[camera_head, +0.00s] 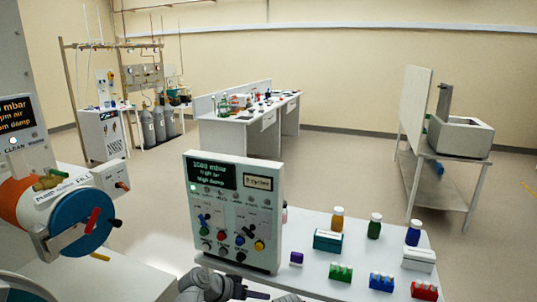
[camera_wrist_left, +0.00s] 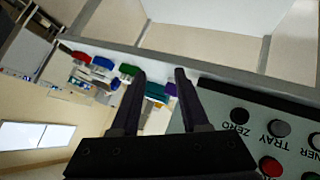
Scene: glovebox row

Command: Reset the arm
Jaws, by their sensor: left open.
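My left gripper (camera_head: 256,294) shows at the bottom edge of the head view, low in front of the grey control panel (camera_head: 235,262). In the left wrist view its two dark fingers (camera_wrist_left: 160,75) stand apart with nothing between them. The control panel (camera_wrist_left: 245,140) is beside the fingers there, with button labels ZERO and TRAY upside down. I cannot tell the exact gap between fingers and panel. My right gripper is in neither view.
The white table (camera_head: 309,262) right of the panel holds bottles (camera_head: 375,226), a teal box (camera_head: 327,240) and coloured racks (camera_head: 381,282). A glovebox port with a blue disc (camera_head: 72,222) is at left. A sink stand (camera_head: 462,137) is back right; the floor between is clear.

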